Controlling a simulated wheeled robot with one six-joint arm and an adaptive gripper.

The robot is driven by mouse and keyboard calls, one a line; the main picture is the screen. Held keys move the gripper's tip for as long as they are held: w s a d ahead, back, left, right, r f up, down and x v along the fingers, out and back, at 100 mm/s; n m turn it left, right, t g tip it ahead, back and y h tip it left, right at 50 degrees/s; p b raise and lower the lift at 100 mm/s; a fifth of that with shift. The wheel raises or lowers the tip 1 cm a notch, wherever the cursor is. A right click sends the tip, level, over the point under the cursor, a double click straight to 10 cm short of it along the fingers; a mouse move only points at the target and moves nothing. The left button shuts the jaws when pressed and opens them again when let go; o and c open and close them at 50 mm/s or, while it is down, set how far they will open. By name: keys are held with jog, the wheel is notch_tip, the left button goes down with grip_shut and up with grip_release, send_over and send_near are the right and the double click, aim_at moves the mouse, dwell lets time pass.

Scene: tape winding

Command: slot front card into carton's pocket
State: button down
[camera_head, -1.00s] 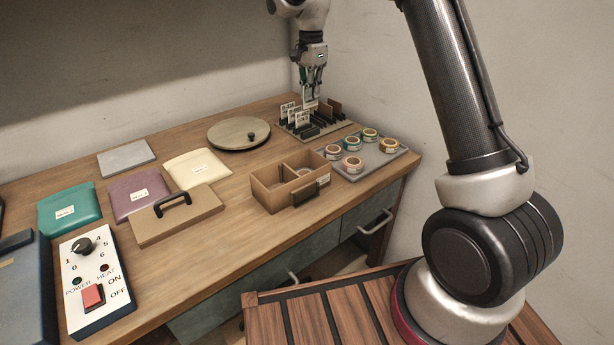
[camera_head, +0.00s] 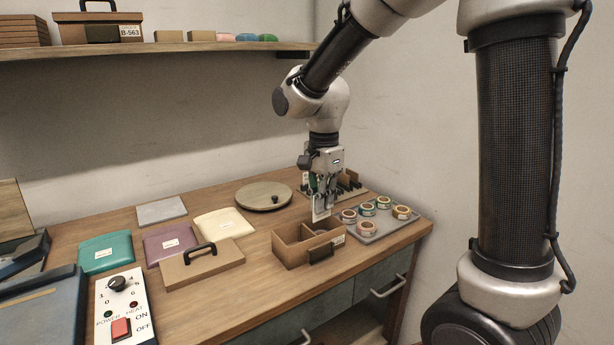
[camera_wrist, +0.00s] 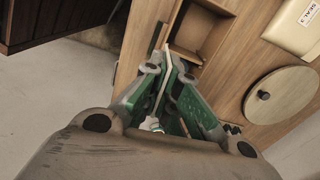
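My gripper (camera_head: 322,196) is shut on a small white card (camera_head: 320,213), which hangs upright below the fingertips. In the wrist view the card shows as a pale thin edge (camera_wrist: 164,66) between the green fingers. The carton (camera_head: 289,254) is an open brown box with a divider and two compartments. It stands on the workbench just below and left of the card, and the card is apart from it. Its front has a dark pocket or pull (camera_head: 321,254) and a white label (camera_head: 339,240). In the wrist view the carton (camera_wrist: 212,50) lies beyond the fingers.
A dark card rack (camera_head: 348,186) stands behind my gripper. A grey tray (camera_head: 385,230) with several tape rolls is right of the carton. A round wooden disc (camera_head: 262,195), a handled brown lid (camera_head: 200,266) and coloured pouches lie left. A shelf (camera_head: 160,45) hangs above.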

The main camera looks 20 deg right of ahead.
aim_at(323, 248)
jog(key=shift+m, duration=0.4)
jog(key=shift+s+a+f, duration=0.1)
jog(key=shift+s+f, duration=0.15)
jog(key=shift+f, duration=1.05)
jog(key=shift+s+a+f, duration=0.1)
jog(key=shift+s+f, duration=0.15)
jog(key=shift+f, duration=1.05)
jog(key=shift+s+f, duration=0.25)
jog(key=shift+f, duration=1.05)
jog(key=shift+s+d+f, duration=0.1)
jog(key=shift+s+f, duration=0.25)
jog(key=shift+f, duration=0.2)
jog(key=shift+w+f, duration=0.2)
jog(key=shift+f, duration=0.2)
jog(key=shift+s+f, duration=0.1)
jog(key=shift+r, duration=0.5)
